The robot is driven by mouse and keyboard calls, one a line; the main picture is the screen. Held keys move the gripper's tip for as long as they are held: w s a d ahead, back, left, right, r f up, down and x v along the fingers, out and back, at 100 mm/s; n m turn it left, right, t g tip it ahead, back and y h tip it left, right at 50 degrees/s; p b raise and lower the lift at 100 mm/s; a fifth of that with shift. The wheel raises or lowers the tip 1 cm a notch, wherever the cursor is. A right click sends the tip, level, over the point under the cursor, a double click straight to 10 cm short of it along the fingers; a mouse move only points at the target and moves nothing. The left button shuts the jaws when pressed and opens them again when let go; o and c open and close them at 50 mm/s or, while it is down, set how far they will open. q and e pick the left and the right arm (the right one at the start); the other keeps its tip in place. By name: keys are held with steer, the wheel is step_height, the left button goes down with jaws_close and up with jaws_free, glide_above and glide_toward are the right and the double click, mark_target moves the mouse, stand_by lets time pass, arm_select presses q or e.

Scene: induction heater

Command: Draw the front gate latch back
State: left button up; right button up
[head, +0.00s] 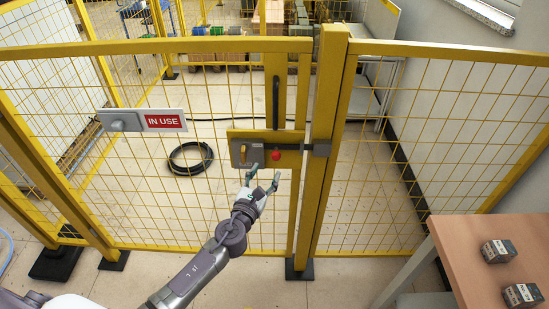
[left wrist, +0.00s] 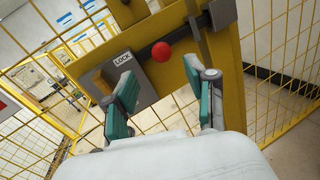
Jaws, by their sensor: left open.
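The front gate latch is a yellow plate (head: 236,135) on the mesh gate, with a dark bar (head: 292,147) running right to a dark keeper (head: 320,149) on the post. A red knob (head: 276,155) sits on the bar; it also shows in the left wrist view (left wrist: 161,52). A grey lock box (head: 255,152) marked LOCK (left wrist: 122,58) is left of the knob. My left gripper (head: 262,181) is open and empty, just below and in front of the knob. In the wrist view its fingers (left wrist: 160,80) spread below the knob, apart from it. My right gripper is not in view.
A vertical black handle (head: 276,102) stands above the latch. An IN USE sign (head: 164,121) hangs on the mesh to the left. A coiled black hose (head: 191,158) lies behind the fence. A wooden table (head: 465,252) with small boxes (head: 498,251) is at lower right.

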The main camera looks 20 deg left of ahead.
mark_target(274, 158)
arm_select(q)
steer(key=w, duration=0.6)
steer(key=shift+d+b, duration=0.3)
steer(key=shift+w, duration=0.6)
steer(key=shift+r, duration=0.1)
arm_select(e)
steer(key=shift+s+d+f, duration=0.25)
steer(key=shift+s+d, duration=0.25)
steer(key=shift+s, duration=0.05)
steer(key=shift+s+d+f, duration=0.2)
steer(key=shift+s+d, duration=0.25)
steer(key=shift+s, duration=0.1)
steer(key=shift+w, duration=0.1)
arm_select(q)
steer(key=c, duration=0.4)
jaws_close()
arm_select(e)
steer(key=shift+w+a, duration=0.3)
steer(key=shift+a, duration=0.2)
